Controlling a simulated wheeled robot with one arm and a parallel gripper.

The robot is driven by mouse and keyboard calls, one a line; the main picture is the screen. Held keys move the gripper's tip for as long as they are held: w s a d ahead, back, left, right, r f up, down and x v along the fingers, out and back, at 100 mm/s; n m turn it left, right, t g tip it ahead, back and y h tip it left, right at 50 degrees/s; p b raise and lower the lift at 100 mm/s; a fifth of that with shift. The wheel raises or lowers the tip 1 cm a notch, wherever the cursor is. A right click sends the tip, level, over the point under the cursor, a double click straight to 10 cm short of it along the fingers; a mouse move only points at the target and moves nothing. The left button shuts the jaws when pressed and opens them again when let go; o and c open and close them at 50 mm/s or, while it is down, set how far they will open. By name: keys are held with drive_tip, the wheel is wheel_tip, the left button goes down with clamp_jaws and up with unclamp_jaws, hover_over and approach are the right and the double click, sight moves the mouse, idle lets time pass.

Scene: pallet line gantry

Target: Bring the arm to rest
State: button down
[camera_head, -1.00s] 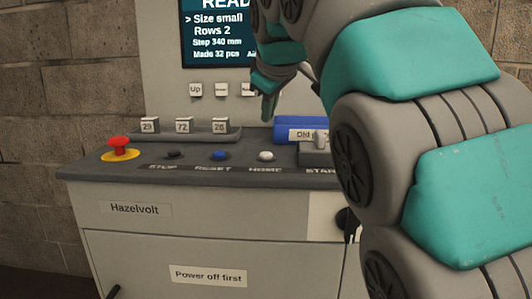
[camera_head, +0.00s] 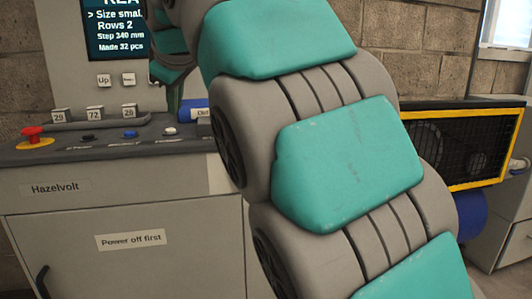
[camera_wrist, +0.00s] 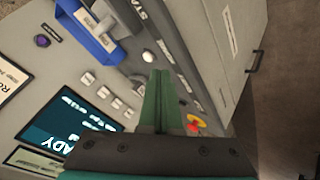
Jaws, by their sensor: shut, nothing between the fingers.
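My gripper (camera_head: 174,104) hangs in front of the console's upright panel, partly hidden behind my own arm in the head view. In the wrist view its two green fingers (camera_wrist: 160,75) are pressed together with nothing between them. They show over the grey console (camera_head: 110,205) and its row of buttons. I cannot tell how far the tips are from the console surface. My arm's grey and teal links fill the middle of the head view.
A red stop knob (camera_head: 33,132), number blocks (camera_head: 95,112) and a blue holder (camera_wrist: 88,28) sit on the console. Its screen (camera_head: 117,28) stands behind. A yellow-framed mesh guard (camera_head: 448,150) is at right, partly behind my arm. Floor shows beside the console (camera_wrist: 285,110).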

drive_tip(key=s+d+f+m+g+h, duration=0.2)
drive_tip(key=s+d+f+m, duration=0.15)
drive_tip(key=d+f, duration=0.65)
drive_tip(key=s+d+f+m+g+h, duration=0.1)
drive_tip(key=s+d+f+m+g, duration=0.2)
drive_tip(key=d+f, duration=0.75)
drive_tip(key=s+d+f+m+g, duration=0.2)
drive_tip(key=s+d+f, duration=0.4)
drive_tip(key=s+f, duration=0.4)
drive_tip(key=s+d+f+m+g, duration=0.3)
drive_tip(key=s+d+f+m, duration=0.2)
drive_tip(key=s+f, duration=0.6)
drive_tip(key=s+d, duration=0.1)
drive_tip(key=s, duration=0.5)
drive_tip(key=shift+h, duration=0.4)
drive_tip(key=shift+a+m, duration=0.1)
drive_tip(key=shift+m, duration=0.15)
